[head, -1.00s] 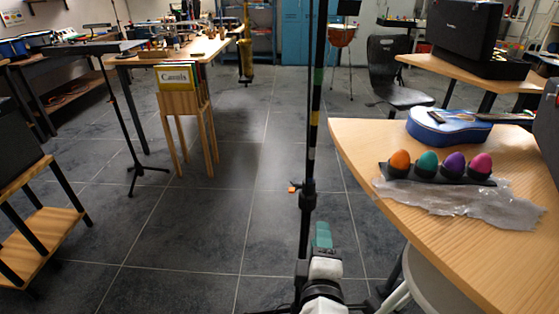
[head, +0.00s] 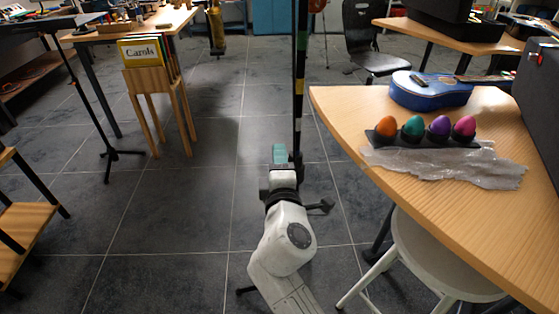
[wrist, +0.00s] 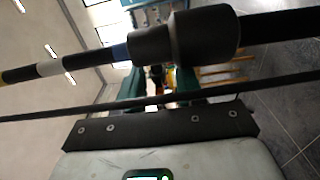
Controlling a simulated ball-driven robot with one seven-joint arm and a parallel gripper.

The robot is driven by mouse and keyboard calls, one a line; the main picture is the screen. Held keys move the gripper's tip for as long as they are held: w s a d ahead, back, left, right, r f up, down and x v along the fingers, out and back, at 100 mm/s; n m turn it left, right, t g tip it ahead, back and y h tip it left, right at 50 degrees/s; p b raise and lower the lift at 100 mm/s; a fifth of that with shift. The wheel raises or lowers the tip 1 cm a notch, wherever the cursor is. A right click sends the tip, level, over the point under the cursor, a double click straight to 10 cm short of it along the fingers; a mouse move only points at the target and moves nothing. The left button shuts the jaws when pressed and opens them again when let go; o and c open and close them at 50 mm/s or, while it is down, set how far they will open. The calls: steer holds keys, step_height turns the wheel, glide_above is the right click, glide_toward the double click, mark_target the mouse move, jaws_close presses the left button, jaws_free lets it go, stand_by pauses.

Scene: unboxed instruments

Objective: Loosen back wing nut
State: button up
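The stand's upright pole (head: 298,90), black with coloured bands, stands in front of me in the head view. In the wrist view the pole (wrist: 270,27) crosses the top of the picture, with a thick black collar (wrist: 190,40) on it. My gripper (head: 279,154), with teal fingers, is beside the pole's lower part in the head view. In the wrist view the teal fingers stand apart, with nothing clearly held between them. I cannot make out the back wing nut; the collar or my gripper may hide it. A thin dark rod (wrist: 60,111) passes close in front of the wrist camera.
A wooden table (head: 335,105) at right holds several coloured egg shakers (head: 438,126), crumpled plastic wrap (head: 450,165) and a blue ukulele (head: 432,90). A white stool (head: 440,260) stands below. A Carols rack (head: 150,80) and a music stand (head: 107,152) are at left. Floor between is clear.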

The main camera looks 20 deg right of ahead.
steer(key=shift+w+d, duration=0.15)
steer(key=shift+w, duration=0.1)
steer(key=shift+c, duration=0.5)
jaws_close()
